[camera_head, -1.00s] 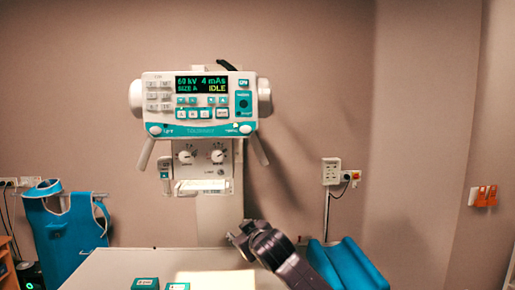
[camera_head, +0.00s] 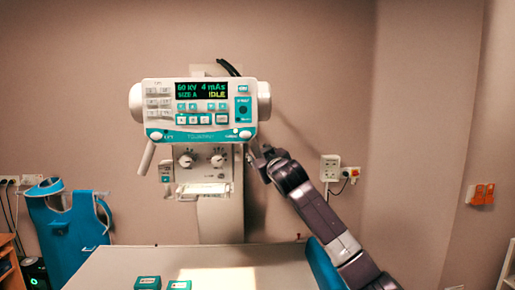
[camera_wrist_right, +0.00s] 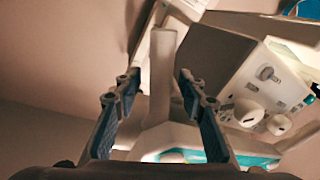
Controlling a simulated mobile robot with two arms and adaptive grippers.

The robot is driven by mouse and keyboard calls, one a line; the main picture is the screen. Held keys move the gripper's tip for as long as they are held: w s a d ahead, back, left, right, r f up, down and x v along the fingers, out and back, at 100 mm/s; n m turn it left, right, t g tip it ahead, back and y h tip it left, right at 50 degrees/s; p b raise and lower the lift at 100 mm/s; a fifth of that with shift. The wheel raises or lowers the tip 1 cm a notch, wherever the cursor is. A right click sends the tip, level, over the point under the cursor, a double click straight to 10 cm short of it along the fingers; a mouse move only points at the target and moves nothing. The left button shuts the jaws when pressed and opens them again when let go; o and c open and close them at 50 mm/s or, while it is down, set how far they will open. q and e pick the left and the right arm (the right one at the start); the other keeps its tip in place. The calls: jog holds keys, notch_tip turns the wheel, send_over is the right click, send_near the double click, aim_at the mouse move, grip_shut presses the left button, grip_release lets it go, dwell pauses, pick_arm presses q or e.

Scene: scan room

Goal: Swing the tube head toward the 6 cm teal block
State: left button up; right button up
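The white and teal tube head (camera_head: 218,138) faces me in the head view, its display reading IDLE. Its left handle (camera_head: 146,158) hangs clear. Its right handle is mostly hidden by my right gripper (camera_head: 259,156). In the right wrist view, my right gripper (camera_wrist_right: 157,78) is open, and a pale handle bar (camera_wrist_right: 162,60) stands between and beyond its fingers, with no grip on it visible. Two teal blocks, a left one (camera_head: 147,283) and a right one (camera_head: 179,285), sit at the table's near edge. The left one looks larger; I cannot read their sizes. My left gripper is out of view.
The pale table (camera_head: 105,268) has a bright lit patch (camera_head: 220,277) and is otherwise mostly bare. A blue apron (camera_head: 68,235) hangs at the left. A blue padded thing (camera_head: 322,266) lies beside my right arm. A wall socket box (camera_head: 330,168) is at the right.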

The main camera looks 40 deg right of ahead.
jog(key=shift+w+d, duration=0.15)
jog(key=shift+w, duration=0.55)
grip_shut()
